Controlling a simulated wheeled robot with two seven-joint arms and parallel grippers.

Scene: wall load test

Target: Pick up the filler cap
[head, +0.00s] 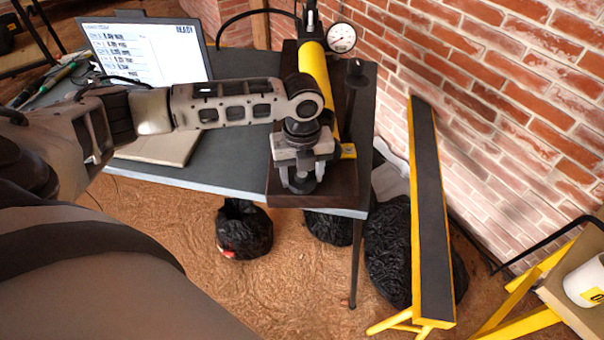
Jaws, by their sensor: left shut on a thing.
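My left gripper (302,181) points down over the near end of a dark wooden board, just in front of the yellow pump cylinder (315,65). Its fingers are shut on a small dark thing, which I take to be the filler cap (303,172). The cap is mostly hidden by the fingers and wrist, and I cannot tell whether it touches the board or the pump. My right gripper is not in view.
The dark board (345,192) lies on a grey table (215,178). A pressure gauge (342,37) and a black-knobbed upright rod (355,75) stand close by. A laptop (150,50) is at left. A yellow-edged beam (430,200) leans near the brick wall (510,110). Black bags (245,228) are on the floor.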

